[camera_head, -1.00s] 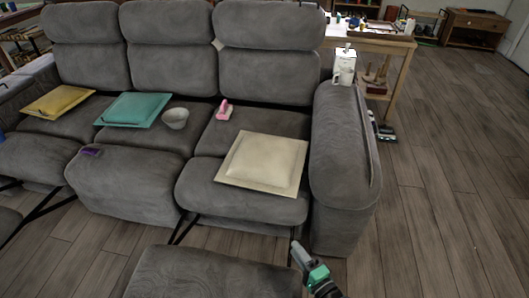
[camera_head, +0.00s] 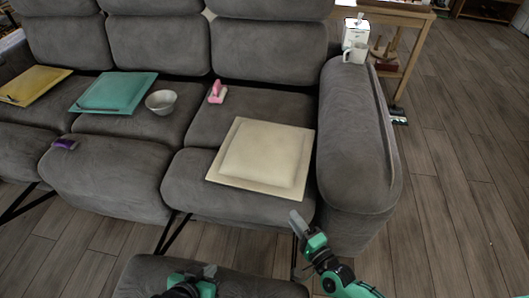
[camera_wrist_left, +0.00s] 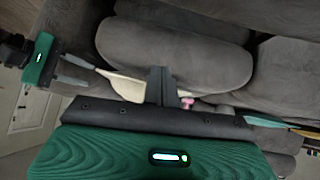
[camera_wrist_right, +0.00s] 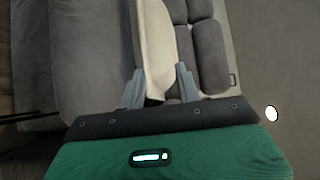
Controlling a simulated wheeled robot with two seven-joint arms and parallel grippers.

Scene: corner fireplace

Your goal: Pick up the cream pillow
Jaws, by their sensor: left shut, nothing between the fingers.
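The cream pillow (camera_head: 262,155) lies flat on the right seat of the grey sofa, close to the armrest. It also shows in the left wrist view (camera_wrist_left: 127,88) and in the right wrist view (camera_wrist_right: 158,45). My right gripper (camera_head: 296,222) is just in front of the pillow's near right corner. Its fingers (camera_wrist_right: 161,84) are apart, with the pillow showing beyond and between them and no clear contact. My left gripper (camera_head: 208,271) is low at the bottom of the head view, over the footrest. Its fingers (camera_wrist_left: 161,84) are shut together and empty.
A teal pillow (camera_head: 113,93), a yellow pillow (camera_head: 30,86), a bowl (camera_head: 161,102), a pink object (camera_head: 217,92) and a purple object (camera_head: 65,143) lie on the sofa. Floor is clear at right.

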